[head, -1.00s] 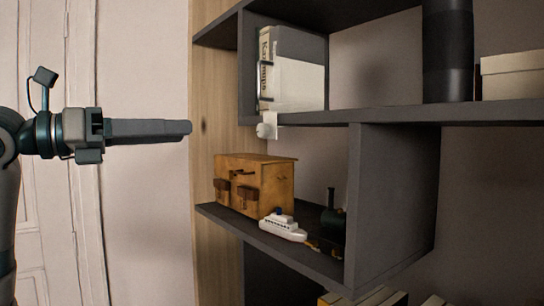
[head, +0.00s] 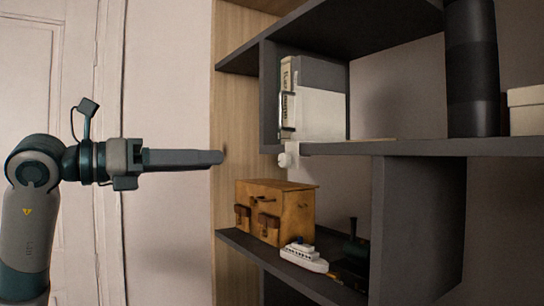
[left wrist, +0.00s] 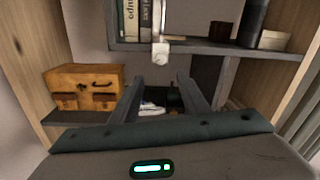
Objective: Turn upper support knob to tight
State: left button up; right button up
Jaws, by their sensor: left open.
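A small white knob (head: 286,160) sits at the front edge of the upper dark shelf, below the grey and white book holder. It also shows in the left wrist view (left wrist: 160,52), just above and between my fingers. My left gripper (head: 220,157) is seen side on, pointing right, with its tips left of the knob and apart from it. In the left wrist view (left wrist: 160,78) its two fingers are spread with nothing between them. Whether the knob is tight or loose cannot be told. My right gripper is not in view.
A wooden box (head: 275,210), a white toy ship (head: 303,257) and a dark toy engine (head: 355,246) stand on the lower shelf. Books (head: 317,98), a dark cylinder (head: 470,70) and a pale box (head: 527,110) are on the upper shelf. A wooden side panel (head: 232,120) stands behind.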

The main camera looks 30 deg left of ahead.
pick_arm(q)
jog(key=p, duration=0.2)
send_near(281, 159)
jog(key=p+x, duration=0.4)
jog(key=x, duration=0.3)
jog(key=shift+p, duration=0.3)
jog(key=shift+w+d, duration=0.2)
jog(key=shift+w, duration=0.2)
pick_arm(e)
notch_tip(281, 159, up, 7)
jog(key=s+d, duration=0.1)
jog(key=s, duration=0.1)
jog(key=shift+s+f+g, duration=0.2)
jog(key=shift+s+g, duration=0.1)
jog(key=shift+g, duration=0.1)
pick_arm(q)
jog(key=shift+c, duration=0.4)
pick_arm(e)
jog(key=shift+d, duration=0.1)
pick_arm(q)
jog(key=c, duration=1)
